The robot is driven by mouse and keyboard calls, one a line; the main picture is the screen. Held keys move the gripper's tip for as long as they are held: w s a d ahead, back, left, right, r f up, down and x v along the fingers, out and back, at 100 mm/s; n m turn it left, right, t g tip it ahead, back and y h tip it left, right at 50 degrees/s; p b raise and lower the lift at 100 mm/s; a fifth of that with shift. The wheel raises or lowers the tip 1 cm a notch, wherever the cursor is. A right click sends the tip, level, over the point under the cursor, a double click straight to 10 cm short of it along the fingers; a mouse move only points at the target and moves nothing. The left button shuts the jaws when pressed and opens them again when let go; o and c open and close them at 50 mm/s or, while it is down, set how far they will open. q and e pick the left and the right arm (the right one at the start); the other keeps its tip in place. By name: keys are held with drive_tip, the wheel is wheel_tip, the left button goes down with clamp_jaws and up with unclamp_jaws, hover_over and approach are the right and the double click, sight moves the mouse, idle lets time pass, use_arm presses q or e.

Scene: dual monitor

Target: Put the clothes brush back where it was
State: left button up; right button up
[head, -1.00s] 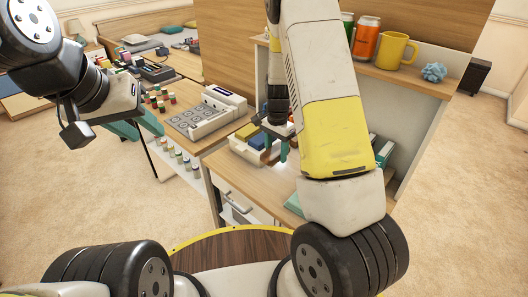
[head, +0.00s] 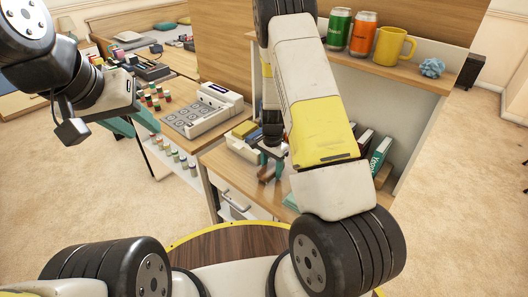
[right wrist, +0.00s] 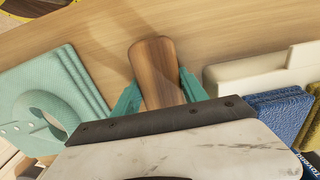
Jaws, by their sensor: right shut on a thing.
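The clothes brush shows as a brown wooden piece (right wrist: 155,68) between the teal fingers of my right gripper (right wrist: 157,92) in the right wrist view. The fingers are shut on it from both sides. In the head view my right gripper (head: 271,158) is low over the desk (head: 238,178), with the brown brush (head: 266,174) beneath it, just in front of a pale tray (head: 240,146). Whether the brush touches the desk is unclear. My left gripper (head: 132,124) is at the left, its teal fingers apart and empty, away from the brush.
The tray (right wrist: 255,72) holds a blue cloth-like block (right wrist: 276,115) and a yellow one. A teal holed object (right wrist: 40,105) lies on the other side of the brush. Books (head: 376,155) stand right of my forearm. Cans and a yellow mug (head: 394,47) stand on the shelf above.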

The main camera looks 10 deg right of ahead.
drive_tip(key=shift+f, duration=0.1)
drive_tip(key=o, duration=1.2)
wheel_tip(320, 180, up, 12)
wheel_tip(320, 180, up, 18)
drive_tip(key=n+t+y, duration=0.2)
drive_tip(key=n+t, duration=0.1)
drive_tip(key=n, duration=0.2)
hover_over(272, 167)
drive_tip(key=s+a, duration=0.2)
drive_tip(key=s, duration=0.6)
drive_tip(key=s+r+n+t, duration=0.1)
drive_tip(key=s+r+n, duration=0.1)
drive_tip(key=s, duration=0.3)
drive_tip(key=s+r+n+t, duration=0.1)
drive_tip(key=s+r+n, duration=0.1)
drive_tip(key=s+r, duration=0.2)
drive_tip(key=s+r+n+t, duration=0.1)
drive_tip(key=s+r+n, duration=0.1)
drive_tip(key=s+r, duration=0.2)
drive_tip(key=shift+s+a, duration=0.15)
drive_tip(key=shift+s, duration=1.45)
